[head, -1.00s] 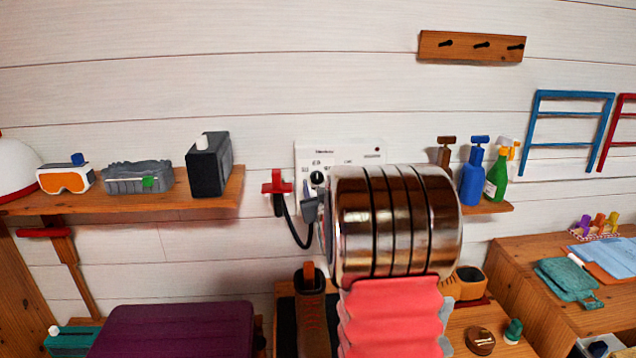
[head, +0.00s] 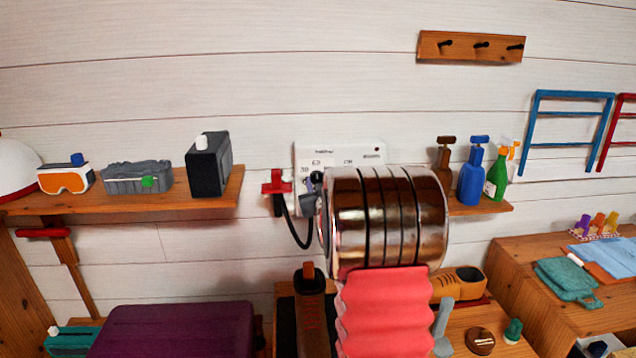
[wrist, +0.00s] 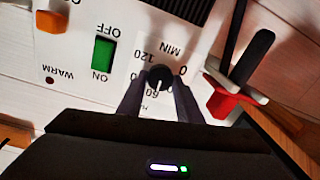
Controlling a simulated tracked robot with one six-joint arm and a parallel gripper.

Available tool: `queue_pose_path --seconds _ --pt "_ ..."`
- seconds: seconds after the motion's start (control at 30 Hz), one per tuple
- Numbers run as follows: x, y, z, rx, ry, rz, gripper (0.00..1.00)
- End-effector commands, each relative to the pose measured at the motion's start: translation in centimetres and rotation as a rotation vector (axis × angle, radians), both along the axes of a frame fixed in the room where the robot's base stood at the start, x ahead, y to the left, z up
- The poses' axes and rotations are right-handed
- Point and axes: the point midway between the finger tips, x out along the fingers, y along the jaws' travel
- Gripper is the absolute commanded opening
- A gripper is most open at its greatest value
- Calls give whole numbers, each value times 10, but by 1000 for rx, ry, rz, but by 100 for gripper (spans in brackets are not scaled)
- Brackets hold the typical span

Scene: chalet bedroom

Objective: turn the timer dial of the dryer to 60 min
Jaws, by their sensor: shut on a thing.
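The dryer's white front panel (head: 350,154) is on the wall in the head view, partly hidden by my arm. In the wrist view the panel (wrist: 75,70) appears upside down. The dark timer dial (wrist: 158,77) has 120, 60 and MIN printed around it. A pale mark on the dial faces down in the picture, near the 60; I cannot tell whether it lines up exactly. My gripper (wrist: 158,88) is shut on the dial, one finger on each side. In the head view my gripper (head: 312,190) reaches the panel's lower left.
A green ON/OFF switch (wrist: 103,53) and an orange knob (wrist: 52,20) sit beside the dial. A red fitting (head: 277,182) with a black cable is close left of my gripper. Shelves with a black box (head: 208,163) and spray bottles (head: 472,175) flank the dryer.

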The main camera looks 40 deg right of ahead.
Motion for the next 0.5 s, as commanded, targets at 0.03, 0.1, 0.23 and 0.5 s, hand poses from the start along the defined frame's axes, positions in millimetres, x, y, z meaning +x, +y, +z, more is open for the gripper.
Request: queue_pose_path --seconds 0.03,0.1,0.23,0.5 --pt "0 1 0 0 0 1 19" --pt "0 1 0 -1 1 1 14" --pt "0 1 0 1 0 2 10" --pt "0 1 0 49 -34 2 10"
